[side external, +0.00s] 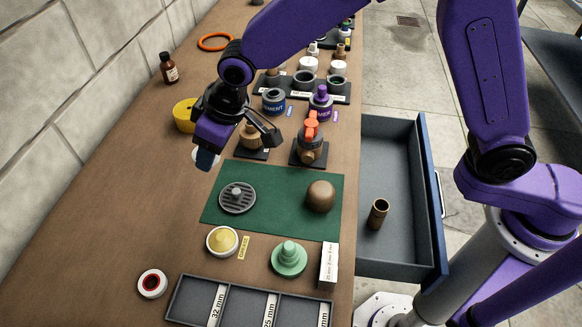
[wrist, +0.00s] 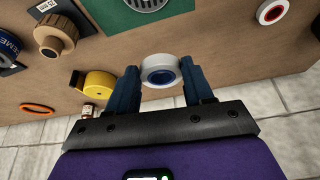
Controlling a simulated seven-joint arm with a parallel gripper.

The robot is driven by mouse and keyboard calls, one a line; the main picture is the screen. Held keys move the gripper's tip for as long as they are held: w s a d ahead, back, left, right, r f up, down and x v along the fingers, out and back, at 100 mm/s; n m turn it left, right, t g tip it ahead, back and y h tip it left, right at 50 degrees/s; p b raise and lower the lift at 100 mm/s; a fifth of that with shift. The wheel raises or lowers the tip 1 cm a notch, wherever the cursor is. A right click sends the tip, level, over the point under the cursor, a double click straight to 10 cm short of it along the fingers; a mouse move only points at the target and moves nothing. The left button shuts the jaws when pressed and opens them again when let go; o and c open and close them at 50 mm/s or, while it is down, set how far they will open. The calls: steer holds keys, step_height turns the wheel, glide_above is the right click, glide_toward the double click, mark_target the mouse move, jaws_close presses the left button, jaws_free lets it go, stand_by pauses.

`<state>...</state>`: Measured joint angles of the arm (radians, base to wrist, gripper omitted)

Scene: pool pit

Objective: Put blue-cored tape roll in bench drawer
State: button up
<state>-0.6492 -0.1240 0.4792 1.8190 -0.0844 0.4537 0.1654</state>
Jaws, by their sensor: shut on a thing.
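The blue-cored tape roll (wrist: 160,70) is white with a blue inner ring. In the wrist view it sits between the two blue fingers of my gripper (wrist: 161,86), which is shut on it. In the side view my gripper (side external: 207,157) is low over the left part of the bench, and only a white edge of the roll (side external: 196,154) shows behind the fingers. I cannot tell whether the roll touches the bench top. The bench drawer (side external: 430,190) is pulled open at the bench's right side, with a brown hollow cylinder (side external: 378,213) standing in it.
A red-cored tape roll (side external: 152,283) lies at the near left. A yellow tape measure (side external: 184,115) is beside my gripper. A green mat (side external: 270,207) holds a drain grate (side external: 237,197) and a brown dome (side external: 320,196). A valve with an orange handle (side external: 312,140) stands near the drawer side.

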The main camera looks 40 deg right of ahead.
steer(key=w+d+f+m+h, duration=0.1)
steer(key=w+d+m, duration=0.15)
steer(key=d, duration=0.75)
steer(key=w+d+m, duration=0.1)
steer(key=w+d, duration=0.2)
steer(key=d, duration=0.7)
steer(key=s+d+f+m+t+h, duration=0.1)
steer(key=s+d+m, duration=0.1)
steer(key=d, duration=0.8)
steer(key=s+d+f+m+h, duration=0.1)
steer(key=d+m, duration=0.2)
steer(key=d, duration=0.7)
steer(key=d+f, duration=0.1)
steer(key=w+d+f+m, duration=0.1)
steer(key=f, duration=0.1)
steer(key=w+d+f+m, duration=0.1)
steer(key=d, duration=0.1)
steer(key=shift+d+f+h, duration=0.1)
steer(key=shift+f+h, duration=0.05)
steer(key=shift+h, duration=0.25)
steer(key=shift+d+f+m, duration=0.55)
steer(key=shift+d+f, duration=0.4)
steer(key=shift+d, duration=0.15)
steer(key=m+g+h, duration=0.1)
steer(key=m+h, duration=0.1)
steer(key=m, duration=0.3)
glide_above(371, 153)
steer(key=s+a, duration=0.1)
step_height(371, 153, down, 11)
steer(key=shift+f, duration=4)
